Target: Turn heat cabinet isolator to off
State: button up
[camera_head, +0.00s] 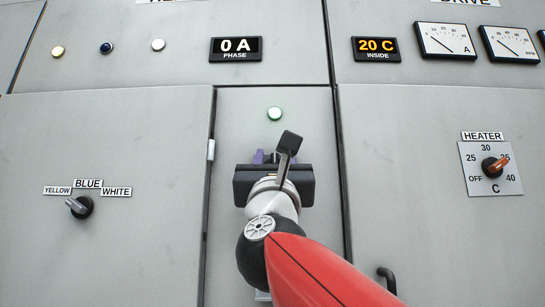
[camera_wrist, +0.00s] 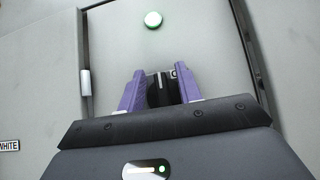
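A dark rotary handle (camera_wrist: 159,92) sits on the narrow middle panel, below a lit green lamp (camera_wrist: 153,20), and is probably the isolator. My gripper (camera_wrist: 161,84) has its two purple fingers apart, one on each side of this handle. A small gap seems to show between handle and fingers, so I see no firm grip. Part of a label or plate (camera_wrist: 174,74) shows beside the handle, but I cannot read it. In the head view my gripper (camera_head: 265,157) is in front of the middle panel, and my wrist hides the handle.
A heater dial (camera_head: 494,166) is on the right door, with its orange-tipped pointer toward the upper right. A selector knob (camera_head: 79,207) marked yellow, blue and white is on the left door. A door handle (camera_head: 387,279) stands out at the lower right.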

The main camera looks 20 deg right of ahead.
jog(key=shift+c, duration=0.4)
grip_shut()
